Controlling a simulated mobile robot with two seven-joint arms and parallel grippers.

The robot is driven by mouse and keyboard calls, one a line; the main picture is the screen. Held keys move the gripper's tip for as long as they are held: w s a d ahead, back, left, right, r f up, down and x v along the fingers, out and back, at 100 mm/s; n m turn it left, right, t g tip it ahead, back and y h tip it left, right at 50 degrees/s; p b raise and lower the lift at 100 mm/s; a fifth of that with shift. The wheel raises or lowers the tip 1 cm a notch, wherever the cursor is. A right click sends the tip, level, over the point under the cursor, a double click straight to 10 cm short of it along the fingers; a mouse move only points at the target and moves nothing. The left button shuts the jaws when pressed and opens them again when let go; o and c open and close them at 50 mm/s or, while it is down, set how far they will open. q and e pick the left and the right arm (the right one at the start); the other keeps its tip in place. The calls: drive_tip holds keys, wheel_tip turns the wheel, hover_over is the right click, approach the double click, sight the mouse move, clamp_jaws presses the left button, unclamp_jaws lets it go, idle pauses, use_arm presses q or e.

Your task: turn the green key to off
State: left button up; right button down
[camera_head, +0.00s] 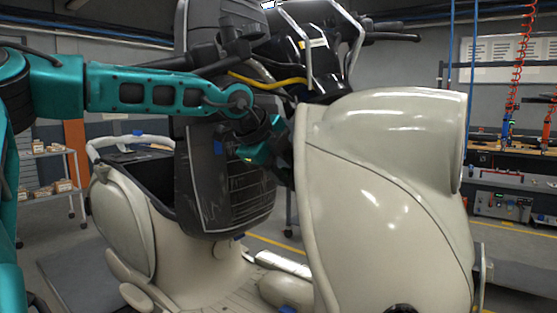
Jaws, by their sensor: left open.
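I cannot make out the green key in the camera_head view; the scooter's front shield or my own wrist may hide it. The cream scooter's front shield (385,200) fills the right half of the picture. My left arm comes in from the left, and my left gripper (284,170) is close to the inner edge of the shield, below the handlebar. The gripper is open, and its fingertips are partly hidden, so I cannot tell whether they touch anything. My right gripper is not in view.
The dark handlebar assembly (318,50) with a loose yellow cable (265,81) is above my wrist. A dark ribbed panel (235,185) stands close behind the gripper. The scooter's floorboard (205,275) is below. Shelves (48,180) and a workbench (510,180) stand in the background.

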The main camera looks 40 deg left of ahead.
use_arm(q)
drive_tip(key=shift+c, duration=0.2)
clamp_jaws()
idle(0.4)
